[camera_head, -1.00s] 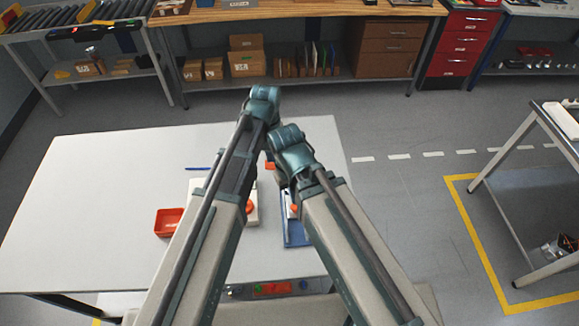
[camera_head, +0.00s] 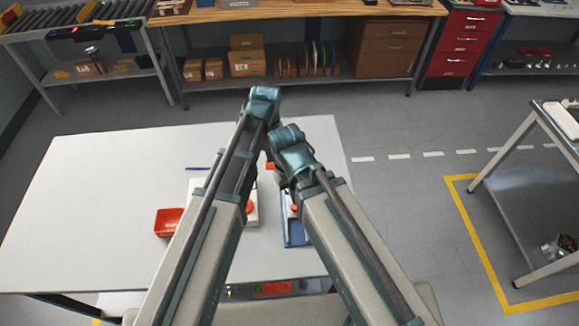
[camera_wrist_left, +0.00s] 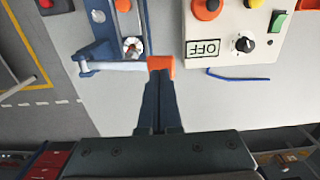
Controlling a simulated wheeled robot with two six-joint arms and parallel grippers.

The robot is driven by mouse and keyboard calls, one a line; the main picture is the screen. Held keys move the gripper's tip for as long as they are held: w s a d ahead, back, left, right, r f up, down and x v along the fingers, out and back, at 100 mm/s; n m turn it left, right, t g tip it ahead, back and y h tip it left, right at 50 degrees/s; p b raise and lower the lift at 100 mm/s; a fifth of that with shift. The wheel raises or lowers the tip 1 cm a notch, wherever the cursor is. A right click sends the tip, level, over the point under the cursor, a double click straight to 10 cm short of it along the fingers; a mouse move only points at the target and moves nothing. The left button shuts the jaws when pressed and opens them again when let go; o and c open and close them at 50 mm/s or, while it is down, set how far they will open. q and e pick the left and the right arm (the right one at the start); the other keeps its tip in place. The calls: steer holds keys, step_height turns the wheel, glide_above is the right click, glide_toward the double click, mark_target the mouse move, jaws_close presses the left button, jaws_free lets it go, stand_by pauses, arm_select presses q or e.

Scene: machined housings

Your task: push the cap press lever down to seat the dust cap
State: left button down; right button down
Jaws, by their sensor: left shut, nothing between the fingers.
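The cap press shows in the left wrist view as a blue base (camera_wrist_left: 97,30) with a pale lever (camera_wrist_left: 115,67) lying across it. The lever ends in an orange grip (camera_wrist_left: 161,64). A round silver and white part (camera_wrist_left: 132,46) sits on the base beside the lever; I cannot tell whether it is the dust cap. My left gripper (camera_wrist_left: 161,82) is shut and empty, its tips right at the orange grip; I cannot tell if they touch. In the head view the press base (camera_head: 294,232) is partly hidden by my arms.
A pale control box (camera_wrist_left: 228,25) with knobs and an OFF label stands right of the press in the wrist view. A blue pen-like rod (camera_wrist_left: 237,77) lies near it.

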mark_target(271, 166)
arm_select(q)
steer(key=shift+f+b, duration=3.2)
steer(key=shift+f, duration=0.05)
steer(key=shift+r, duration=0.15)
step_height(271, 166, up, 9)
steer(key=p, duration=0.9)
steer(key=shift+r+p, duration=0.15)
steer(key=shift+p, duration=0.15)
steer(key=shift+s+a+f, duration=0.1)
steer(key=shift+s+f, duration=0.1)
steer(key=shift+f, duration=0.05)
steer(key=s+a+f+m+b, duration=0.2)
steer(key=s+f+b, duration=0.3)
steer(key=s, duration=0.2)
steer(key=s+a+f+m+y+b, duration=0.1)
steer(key=s+a+f+b, duration=0.2)
steer(key=s, duration=0.4)
steer(key=shift+s+a+f+m+b, duration=0.4)
steer(key=shift+f+b, duration=0.5)
steer(key=shift+b, duration=0.3)
